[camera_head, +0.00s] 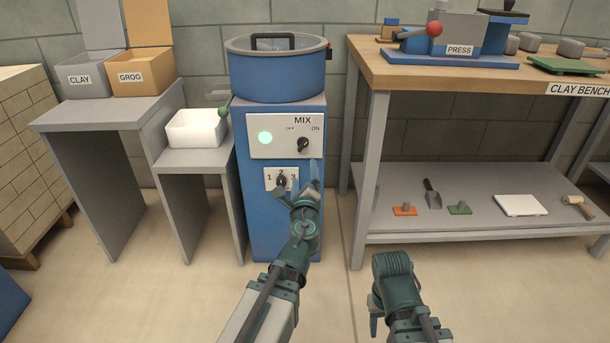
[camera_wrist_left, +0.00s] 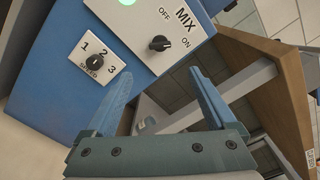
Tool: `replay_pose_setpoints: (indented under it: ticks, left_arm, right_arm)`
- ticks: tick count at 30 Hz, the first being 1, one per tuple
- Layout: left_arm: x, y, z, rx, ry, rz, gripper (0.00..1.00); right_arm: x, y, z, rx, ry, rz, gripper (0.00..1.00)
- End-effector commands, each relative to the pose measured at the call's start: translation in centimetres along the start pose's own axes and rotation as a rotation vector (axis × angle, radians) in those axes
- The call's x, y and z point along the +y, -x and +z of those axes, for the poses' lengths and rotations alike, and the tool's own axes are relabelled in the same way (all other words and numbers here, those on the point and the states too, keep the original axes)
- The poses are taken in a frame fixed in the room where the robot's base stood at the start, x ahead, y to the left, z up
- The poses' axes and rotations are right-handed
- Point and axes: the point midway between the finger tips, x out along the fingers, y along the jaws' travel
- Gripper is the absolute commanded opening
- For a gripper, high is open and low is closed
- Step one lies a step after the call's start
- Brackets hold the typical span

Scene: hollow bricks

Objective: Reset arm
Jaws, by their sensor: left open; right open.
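My left gripper (camera_head: 297,181) is open and empty in front of the blue mixer (camera_head: 279,225), near its speed dial (camera_head: 281,181). In the left wrist view my left gripper (camera_wrist_left: 160,77) has its two blue fingers spread with nothing between them. The MIX knob (camera_wrist_left: 159,43) is beyond the fingertips, and the speed dial (camera_wrist_left: 95,60) is to their left. I see no finger touching either control. The green lamp (camera_head: 265,138) on the mixer panel is lit. My right gripper (camera_head: 375,318) is open and low at the bottom centre; part of it is hidden by its wrist.
The clay bench (camera_head: 365,175) stands at right, with a press (camera_head: 458,35) on top and small tools on its lower shelf (camera_head: 390,230). At left are the clay bin (camera_head: 85,82), grog bin (camera_head: 145,78) and a white tub (camera_head: 196,131). The floor in front is clear.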

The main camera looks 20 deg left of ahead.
Motion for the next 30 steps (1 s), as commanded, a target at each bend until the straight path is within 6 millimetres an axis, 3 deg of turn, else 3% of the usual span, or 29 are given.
replay_pose_setpoints:
  ticks: [5, 11, 14, 19, 24, 30]
  left_arm:
    - [0.0, 0.2, 0.3, -0.017, 0.072, 0.036, 0.90]
    - [2.6, 2.8, 0.4, -0.117, 0.505, 0.323, 0.90]
    - [4.9, 5.9, -1.6, -0.172, 0.745, 0.553, 0.90]
    - [7.2, 13.2, -6.5, -0.252, 1.018, 0.968, 0.90]
    - [7.0, 20.6, -10.3, -0.307, 1.122, 1.318, 0.90]
    - [5.0, 28.3, -12.7, -0.354, 1.122, 1.653, 0.90]
  right_arm:
    - [0.1, 0.7, 0.0, 0.000, 0.001, 0.000, 0.50]
    - [0.4, 3.6, 0.2, -0.001, 0.004, 0.001, 0.50]
    - [0.5, 5.1, 0.3, -0.001, 0.006, 0.001, 0.50]
    - [0.8, 7.3, 0.4, -0.001, 0.010, 0.002, 0.50]
    - [0.9, 8.8, 0.5, -0.002, 0.012, 0.002, 0.50]
    - [1.1, 10.3, 0.6, -0.002, 0.014, 0.003, 0.50]
